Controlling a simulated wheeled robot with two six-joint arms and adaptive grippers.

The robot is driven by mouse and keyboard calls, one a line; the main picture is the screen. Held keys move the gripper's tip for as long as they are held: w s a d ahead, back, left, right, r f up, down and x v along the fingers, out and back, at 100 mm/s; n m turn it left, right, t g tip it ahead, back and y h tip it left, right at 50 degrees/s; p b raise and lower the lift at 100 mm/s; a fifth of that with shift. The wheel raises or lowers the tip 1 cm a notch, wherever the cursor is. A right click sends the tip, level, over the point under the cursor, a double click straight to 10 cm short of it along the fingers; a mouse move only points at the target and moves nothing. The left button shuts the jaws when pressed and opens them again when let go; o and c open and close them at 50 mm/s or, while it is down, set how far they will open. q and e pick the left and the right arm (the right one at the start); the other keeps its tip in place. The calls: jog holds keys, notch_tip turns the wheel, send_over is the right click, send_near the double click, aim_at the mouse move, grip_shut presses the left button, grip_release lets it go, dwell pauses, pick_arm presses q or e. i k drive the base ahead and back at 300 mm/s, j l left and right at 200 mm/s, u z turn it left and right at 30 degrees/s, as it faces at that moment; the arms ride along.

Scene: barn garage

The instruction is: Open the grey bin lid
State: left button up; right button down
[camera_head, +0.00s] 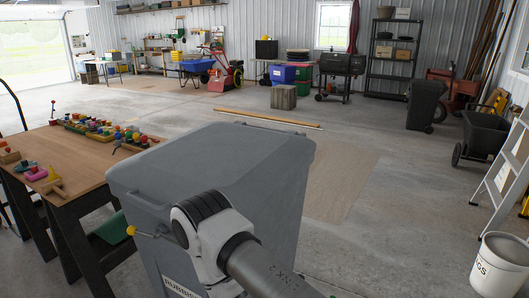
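The grey bin (170,262) stands upright in front of me, with part of a white label low on its front. Its grey lid (225,150) looks shut, lying flat over the top. A white and grey link of one of my arms reaches in from the bottom edge and covers part of the bin's front. It looks like my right arm. No gripper fingers show; the gripper at its end is hidden or out of view. My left arm and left gripper do not show.
A wooden workbench (85,165) with colourful toys stands close on the bin's left. A small yellow knob (131,231) shows by the bin's front left. A white bucket (497,270) and a ladder (502,180) stand at right. Floor behind the bin is mostly clear, with planks (268,119).

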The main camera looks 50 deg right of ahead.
aim_at(250, 165)
jog(key=z, duration=1.25)
